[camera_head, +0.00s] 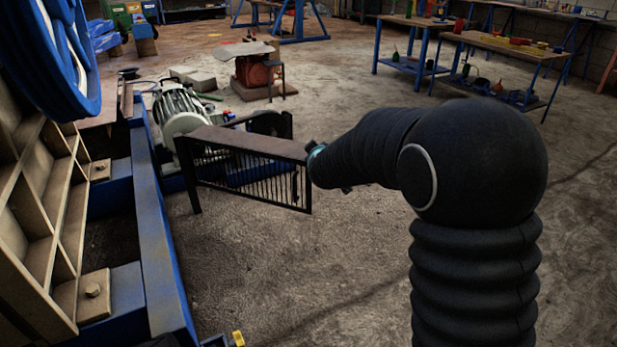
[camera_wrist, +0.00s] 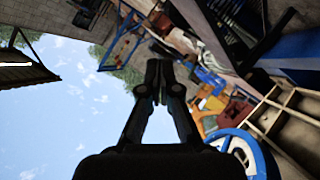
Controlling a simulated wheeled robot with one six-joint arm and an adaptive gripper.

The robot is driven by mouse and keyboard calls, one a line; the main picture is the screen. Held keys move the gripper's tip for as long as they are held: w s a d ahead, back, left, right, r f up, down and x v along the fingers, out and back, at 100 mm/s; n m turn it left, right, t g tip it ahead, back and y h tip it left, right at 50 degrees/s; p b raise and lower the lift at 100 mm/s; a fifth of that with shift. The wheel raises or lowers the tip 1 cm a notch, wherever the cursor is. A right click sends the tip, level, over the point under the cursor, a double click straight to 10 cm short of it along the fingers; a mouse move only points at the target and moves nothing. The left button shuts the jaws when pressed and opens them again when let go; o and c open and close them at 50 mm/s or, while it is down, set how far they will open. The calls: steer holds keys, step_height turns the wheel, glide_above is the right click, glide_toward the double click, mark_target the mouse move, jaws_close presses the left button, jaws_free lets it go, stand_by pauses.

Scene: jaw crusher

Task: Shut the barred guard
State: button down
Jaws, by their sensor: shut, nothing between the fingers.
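The barred guard (camera_head: 248,180) is a dark frame with thin upright bars, left of centre in the head view. It slants away from a housing with a rust-brown top (camera_head: 238,141), with a gap narrowing or widening that I cannot measure. My arm reaches to the right end of this housing and guard. In the head view the fingers are mostly hidden by my own wrist, so contact cannot be told. In the wrist view my gripper (camera_wrist: 159,82) has its fingertips together with nothing between them. I cannot make out the guard in the wrist view.
A blue machine frame (camera_head: 160,235) and a large blue wheel (camera_head: 62,50) stand at the left; the wheel also shows in the wrist view (camera_wrist: 250,150). A pale motor (camera_head: 180,110) sits behind the guard. Workbenches (camera_head: 510,47) stand at the back right. The floor in front is clear.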

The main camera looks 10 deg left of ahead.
steer(key=w+a+f+n+t+h, duration=0.25)
steer(key=w+a+f, duration=0.35)
steer(key=f, duration=0.4)
step_height(320, 180, down, 13)
steer(key=a+n+t+h+p, duration=0.2)
steer(key=a+h, duration=0.1)
steer(key=h, duration=0.2)
steer(key=b+x, duration=0.1)
steer(key=x, duration=1.1)
steer(key=shift+w+d+f+y, duration=0.3)
steer(key=shift+w+f+y, duration=0.05)
steer(key=shift+n+g, duration=0.25)
